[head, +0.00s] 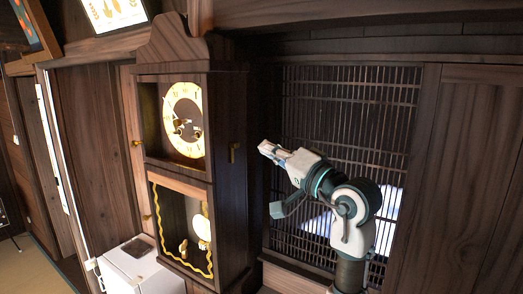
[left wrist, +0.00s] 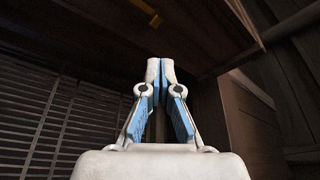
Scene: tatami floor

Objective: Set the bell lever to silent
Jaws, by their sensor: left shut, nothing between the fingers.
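A tall dark wooden clock (head: 228,185) stands at the centre of the head view, with a round cream dial (head: 184,112). A small brass lever (head: 234,152) sits on the clock's right side panel. A yellow bar (left wrist: 148,12), apparently this lever, shows at the top of the left wrist view. My left gripper (head: 264,147) is to the right of the lever at about its height in the picture, apart from it. Its fingertips (left wrist: 160,66) meet with nothing between them. My right gripper is not in view.
A dark lattice screen (head: 345,100) stands behind my arm, with wooden panels (head: 470,180) to the right. A white box (head: 140,268) stands at the clock's lower left. The clock's lower case holds a pendulum (head: 202,228). Tatami floor (head: 35,268) shows at lower left.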

